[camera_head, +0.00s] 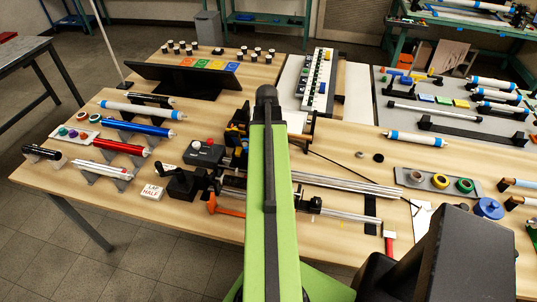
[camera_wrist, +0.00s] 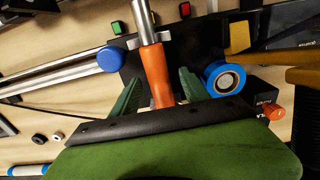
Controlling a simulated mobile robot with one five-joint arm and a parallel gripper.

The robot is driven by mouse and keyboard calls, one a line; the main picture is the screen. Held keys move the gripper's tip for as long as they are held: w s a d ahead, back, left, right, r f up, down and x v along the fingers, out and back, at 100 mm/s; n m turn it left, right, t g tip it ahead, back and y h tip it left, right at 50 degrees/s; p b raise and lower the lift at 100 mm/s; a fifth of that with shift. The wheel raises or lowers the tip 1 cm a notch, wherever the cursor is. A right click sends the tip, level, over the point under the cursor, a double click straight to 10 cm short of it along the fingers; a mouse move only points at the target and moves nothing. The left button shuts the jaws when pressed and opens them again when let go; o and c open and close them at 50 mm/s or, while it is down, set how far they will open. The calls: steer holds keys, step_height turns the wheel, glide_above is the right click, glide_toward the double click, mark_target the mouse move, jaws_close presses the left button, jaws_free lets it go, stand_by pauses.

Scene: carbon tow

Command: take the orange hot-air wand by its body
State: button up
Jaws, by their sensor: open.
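The orange hot-air wand (camera_wrist: 157,77) shows in the wrist view, its orange body topped by a silver metal tube. It runs up from the dark edge of my gripper, over a black surface. My gripper (camera_wrist: 158,92) is open, with one green finger on each side of the orange body. Gaps show between the body and the fingers, and the body's lower end is hidden behind my gripper. In the head view my green arm reaches over the table and hides the gripper's fingers. I cannot pick out the wand surely there.
In the wrist view a blue roller (camera_wrist: 222,77) sits close right of my right finger, near a yellow-orange bar (camera_wrist: 290,76). A blue round cap (camera_wrist: 111,59) and metal rods lie left. In the head view a black-and-red control box (camera_head: 205,152) stands left of my arm.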

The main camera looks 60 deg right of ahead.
steer(key=shift+r, duration=0.1)
steer(key=shift+c, duration=0.4)
jaws_close()
